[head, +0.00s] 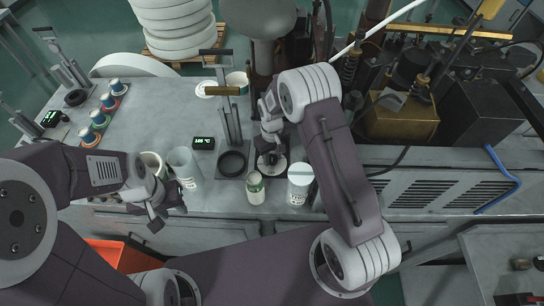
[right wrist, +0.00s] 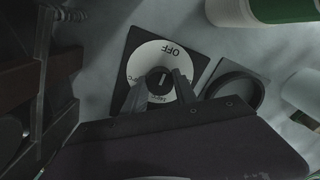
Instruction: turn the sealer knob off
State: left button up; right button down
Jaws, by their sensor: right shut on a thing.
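The sealer knob (right wrist: 159,79) is a dark round knob at the middle of a white dial (right wrist: 146,60) on a black square plate. OFF is printed on the dial, upside down in the right wrist view. A short light mark on the knob runs roughly up and down there; I cannot tell exactly which label it points at. My right gripper (right wrist: 162,88) is shut on the knob, one finger on each side. In the head view my right gripper (head: 271,150) reaches down over the dial, largely hiding the knob. My left gripper (head: 166,213) is empty, its fingers apart, at the table's front edge.
A black ring seat (head: 232,163) lies beside the dial, with a lever press (head: 229,110) behind it. Several cups on coloured rings (head: 98,119) stand left.

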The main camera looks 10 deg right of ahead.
aim_at(272, 158)
jog(key=shift+w+r, duration=0.15)
jog(key=c, duration=1.3)
grip_release()
jog(key=o, duration=0.3)
jog(key=shift+o, duration=0.2)
jog(key=shift+r, duration=0.2)
jog(key=r+b, duration=0.1)
jog(key=r, duration=0.3)
jog(key=r+b, duration=0.1)
jog(key=r, duration=0.3)
jog(key=shift+s+r, duration=0.2)
jog(key=shift+r, duration=0.15)
